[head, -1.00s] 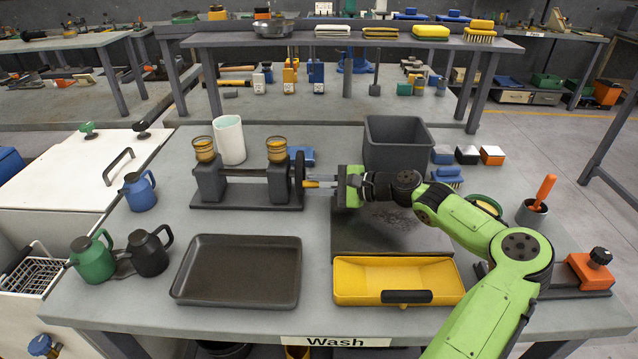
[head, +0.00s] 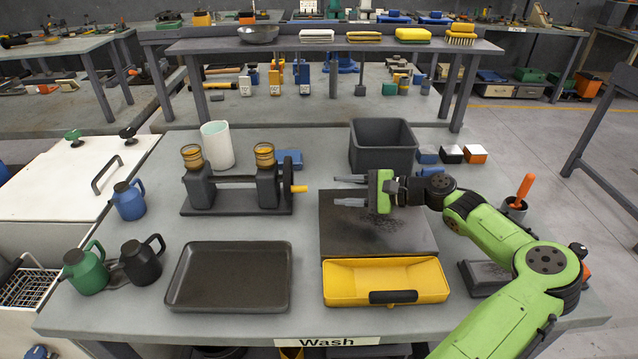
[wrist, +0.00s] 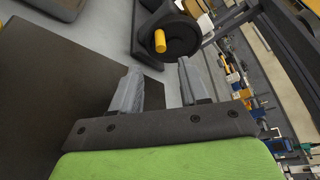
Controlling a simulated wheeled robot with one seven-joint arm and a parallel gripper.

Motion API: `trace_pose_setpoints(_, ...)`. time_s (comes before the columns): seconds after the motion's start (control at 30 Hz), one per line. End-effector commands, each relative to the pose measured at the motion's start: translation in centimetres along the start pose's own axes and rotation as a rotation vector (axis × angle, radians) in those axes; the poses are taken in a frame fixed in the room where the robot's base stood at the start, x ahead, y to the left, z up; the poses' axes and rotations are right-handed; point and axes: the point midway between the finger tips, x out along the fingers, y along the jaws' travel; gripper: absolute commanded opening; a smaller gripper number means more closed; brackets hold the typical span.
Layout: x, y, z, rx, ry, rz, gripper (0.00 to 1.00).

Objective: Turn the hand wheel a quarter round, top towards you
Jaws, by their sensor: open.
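The dark hand wheel (head: 287,172) is seen nearly edge-on in the head view, at the right end of a shaft carried by two dark posts on a base (head: 237,201). Its yellow handle (head: 299,189) sticks out to the right. The wrist view shows the wheel (wrist: 178,38) more face-on with the handle (wrist: 160,41) off its centre. My gripper (head: 338,191) is to the right of the handle, clear of it, with its fingers pointing left at the wheel. Its grey fingers (wrist: 158,72) are apart with nothing between them.
A dark bin (head: 383,150) stands behind my gripper, and a dark mat (head: 350,235) lies below it. A yellow tray (head: 345,285) and a dark tray (head: 228,275) are at the front. A blue item (head: 288,158) lies behind the wheel.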

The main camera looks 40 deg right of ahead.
Motion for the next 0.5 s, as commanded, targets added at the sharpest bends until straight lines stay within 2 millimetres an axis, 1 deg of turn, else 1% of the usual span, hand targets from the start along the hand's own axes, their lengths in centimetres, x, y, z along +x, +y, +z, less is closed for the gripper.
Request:
trace_pose_setpoints(0.03,-1.5,-0.3,0.1,0.002,0.004,-0.003,0.44)
trace_pose_setpoints(0.1,-3.1,-0.3,0.1,0.001,0.004,-0.003,0.44)
trace_pose_setpoints(0.2,-4.8,-0.2,0.1,0.001,0.001,-0.002,0.44)
trace_pose_setpoints(0.33,-5.7,0.0,0.0,0.001,-0.001,0.0,0.44)
trace_pose_setpoints(0.5,-5.8,0.1,0.0,0.001,-0.001,0.0,0.44)
